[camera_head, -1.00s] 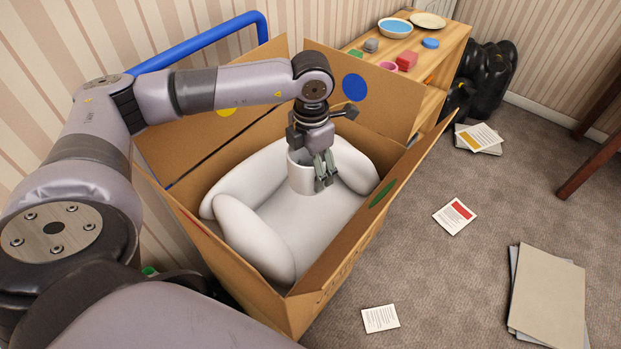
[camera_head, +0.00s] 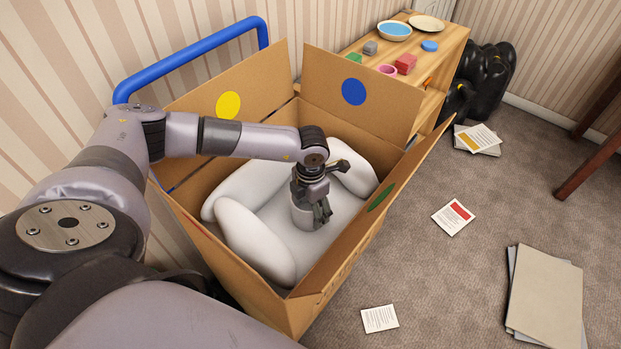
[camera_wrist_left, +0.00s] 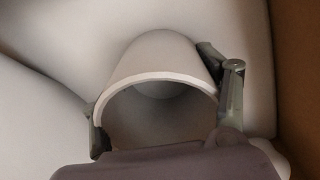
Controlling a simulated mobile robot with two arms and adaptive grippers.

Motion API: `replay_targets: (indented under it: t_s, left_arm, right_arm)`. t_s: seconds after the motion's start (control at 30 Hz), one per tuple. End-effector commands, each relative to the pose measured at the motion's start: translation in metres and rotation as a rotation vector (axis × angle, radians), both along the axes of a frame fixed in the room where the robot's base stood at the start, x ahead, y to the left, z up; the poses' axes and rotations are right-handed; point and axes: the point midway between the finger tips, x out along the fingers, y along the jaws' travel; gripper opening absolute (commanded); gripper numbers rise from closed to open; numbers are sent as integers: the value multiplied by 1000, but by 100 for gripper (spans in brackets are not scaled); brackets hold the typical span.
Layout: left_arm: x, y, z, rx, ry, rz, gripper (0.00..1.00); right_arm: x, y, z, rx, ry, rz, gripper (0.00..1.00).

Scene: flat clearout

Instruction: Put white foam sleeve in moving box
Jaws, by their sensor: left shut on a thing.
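The white foam sleeve (camera_head: 301,219) is a short, hollow, pale cylinder, inside the open cardboard moving box (camera_head: 338,254). My left gripper (camera_head: 321,212) reaches down into the box and is shut on the sleeve. In the left wrist view the sleeve (camera_wrist_left: 160,62) shows its round open end, with one finger of my left gripper (camera_wrist_left: 162,110) on each side of it. The sleeve is low over the white padded floor; I cannot tell whether it touches. My right gripper is not in view.
White padded rolls (camera_head: 254,240) line the box. Its flaps stand open, with a yellow dot, a blue dot and a green dot. A wooden shelf (camera_head: 440,55) with dishes and blocks stands behind. Papers (camera_head: 453,217) and grey flat sheets (camera_head: 545,300) lie on the carpet.

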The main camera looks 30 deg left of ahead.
Motion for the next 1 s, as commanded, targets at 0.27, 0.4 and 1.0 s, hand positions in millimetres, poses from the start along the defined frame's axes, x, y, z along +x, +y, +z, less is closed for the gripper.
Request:
replay_targets:
  t_s: [0.27,0.4,1.0]
  left_arm:
    - [0,0,0,0,1,-1,76]
    - [0,0,0,0,1,-1,85]
    - [1,0,19,-1,-3,-1,91]
  right_arm:
    - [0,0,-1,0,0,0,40]
    - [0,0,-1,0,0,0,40]
    - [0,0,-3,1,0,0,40]
